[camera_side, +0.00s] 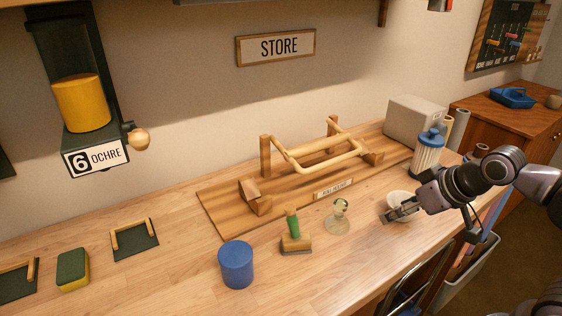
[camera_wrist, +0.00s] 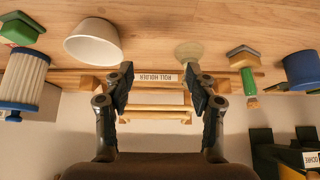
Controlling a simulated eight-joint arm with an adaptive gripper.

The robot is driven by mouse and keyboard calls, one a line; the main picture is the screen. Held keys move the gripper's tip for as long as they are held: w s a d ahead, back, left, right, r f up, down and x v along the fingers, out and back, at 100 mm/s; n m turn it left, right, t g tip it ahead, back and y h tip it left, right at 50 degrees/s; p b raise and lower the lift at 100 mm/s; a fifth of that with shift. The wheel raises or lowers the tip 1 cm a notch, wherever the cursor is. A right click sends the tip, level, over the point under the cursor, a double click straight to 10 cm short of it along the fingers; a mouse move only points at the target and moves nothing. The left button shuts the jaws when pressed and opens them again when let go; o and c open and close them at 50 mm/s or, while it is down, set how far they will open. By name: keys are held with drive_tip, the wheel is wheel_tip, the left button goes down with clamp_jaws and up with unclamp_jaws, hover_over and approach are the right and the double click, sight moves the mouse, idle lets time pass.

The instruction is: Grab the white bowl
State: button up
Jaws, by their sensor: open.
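The white bowl (camera_side: 396,198) stands on the wooden table in front of the roll holder, partly hidden behind my gripper (camera_side: 399,211) in the side view. In the wrist view the bowl (camera_wrist: 92,44) is at the upper left, outside the left finger and not between the fingers. My gripper (camera_wrist: 158,84) is open in the wrist view, with its two fingers well apart and nothing held. The side view does not clearly show whether a finger touches the bowl.
A ribbed jar with a blue lid (camera_side: 428,153) stands behind the bowl. A small glass object (camera_side: 338,218), a green-handled brush (camera_side: 293,236) and a blue cup (camera_side: 236,265) stand to the left. The wooden roll holder (camera_side: 230,205) lies behind. The table's front strip is clear.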

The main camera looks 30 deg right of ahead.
drive_tip(key=o, duration=0.9)
drive_tip(key=w+d+r+n+g, duration=0.1)
drive_tip(key=d+n, duration=0.1)
drive_tip(key=n, duration=0.4)
drive_tip(key=w+d+n+g+h, duration=0.1)
drive_tip(key=d+n+g, duration=0.1)
drive_tip(key=n, duration=0.4)
drive_tip(key=w+d+r+n+g+h, duration=0.1)
drive_tip(key=d+n+g, duration=0.1)
drive_tip(key=n, duration=0.5)
drive_tip(key=shift+w+d+r, duration=0.25)
drive_tip(key=shift+w+r, duration=0.1)
drive_tip(key=shift+w+d+f+n+g+h, duration=0.2)
drive_tip(key=shift+d+f+n, duration=0.4)
drive_tip(key=shift+f, duration=1.1)
drive_tip(key=shift+w+d+f+n+g+h, duration=0.25)
drive_tip(key=shift+d+f+n, duration=0.35)
drive_tip(key=shift+f, duration=1.15)
drive_tip(key=shift+w+d+f+n+g+h, duration=0.1)
drive_tip(key=shift+w+d+f+n, duration=0.35)
drive_tip(key=shift+f, duration=1.25)
